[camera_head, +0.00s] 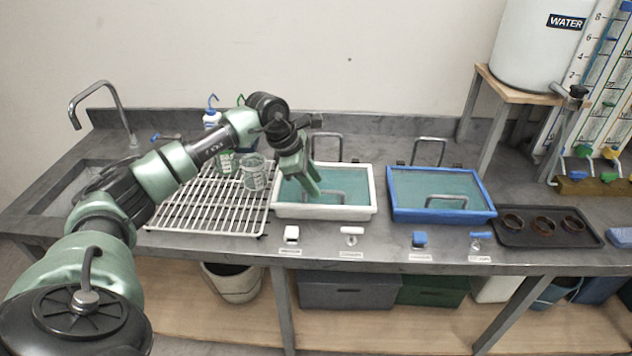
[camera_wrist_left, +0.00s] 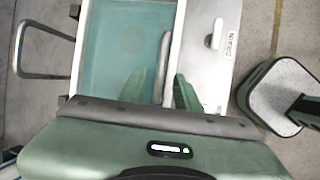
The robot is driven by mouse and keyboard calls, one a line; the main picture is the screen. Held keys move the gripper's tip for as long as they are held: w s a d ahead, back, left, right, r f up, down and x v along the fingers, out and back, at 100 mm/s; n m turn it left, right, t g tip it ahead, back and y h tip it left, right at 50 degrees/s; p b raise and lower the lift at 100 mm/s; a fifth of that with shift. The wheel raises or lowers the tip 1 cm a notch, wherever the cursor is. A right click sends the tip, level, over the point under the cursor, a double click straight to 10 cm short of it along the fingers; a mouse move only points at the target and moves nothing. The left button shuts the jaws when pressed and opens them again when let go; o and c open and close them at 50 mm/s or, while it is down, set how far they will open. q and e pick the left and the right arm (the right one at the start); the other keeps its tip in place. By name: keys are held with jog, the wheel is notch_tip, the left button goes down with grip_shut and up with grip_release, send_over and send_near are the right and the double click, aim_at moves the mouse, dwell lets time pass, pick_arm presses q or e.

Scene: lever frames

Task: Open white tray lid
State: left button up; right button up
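The white tray (camera_head: 374,192) stands on the grey counter, with a teal panel inside its white rim. A grey bar handle (camera_head: 338,194) stands at the front part of this panel; in the left wrist view the handle (camera_wrist_left: 164,62) shows between the fingertips. The panel looks level with the rim, so the lid appears shut. My left gripper (camera_head: 311,188) reaches down over the tray, close to the handle. In the left wrist view its two green fingers (camera_wrist_left: 163,90) are apart, with no clear contact on the bar. My right gripper is in neither view.
A blue tray (camera_head: 491,210) with its own handle stands to the right. A white wire rack (camera_head: 200,216) with glass beakers (camera_head: 254,174) is on the left. Small white and blue pieces lie along the front edge. A dark tray (camera_head: 510,240) holds three round dishes.

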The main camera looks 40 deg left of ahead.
pick_arm(q)
jog(key=shift+x, duration=0.85)
grip_shut()
jog(key=shift+r, duration=0.1)
dwell(0.7)
